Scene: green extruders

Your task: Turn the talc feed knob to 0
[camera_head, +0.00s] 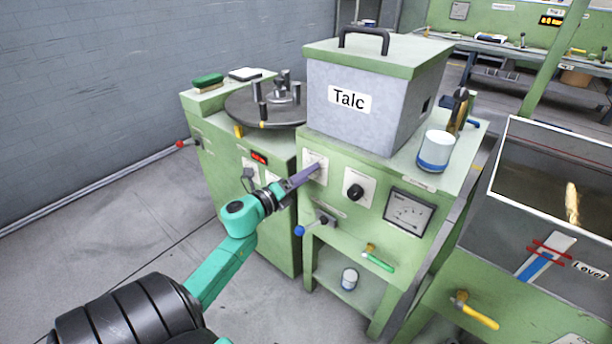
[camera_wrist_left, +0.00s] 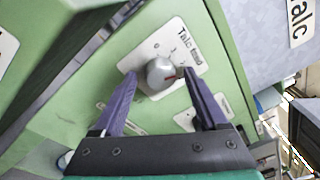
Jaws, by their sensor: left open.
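The talc feed knob (camera_wrist_left: 161,74) is a round grey knob with a red pointer mark on its right side. It sits on a white plate (camera_wrist_left: 187,49) labelled "Talc" on the green machine front. In the left wrist view my left gripper (camera_wrist_left: 157,77) is open, with one purple finger on each side of the knob; I cannot tell whether they touch it. In the head view the left gripper (camera_head: 314,170) reaches the white plate (camera_head: 313,157) below the grey Talc hopper (camera_head: 380,105), and the knob is hidden. My right gripper is not in view.
A black knob (camera_head: 354,191) and a gauge (camera_head: 407,212) sit to the right on the same panel. A blue-tipped lever (camera_head: 300,230) and a green-handled valve (camera_head: 378,260) are below. A white-and-blue can (camera_head: 435,151) stands on top.

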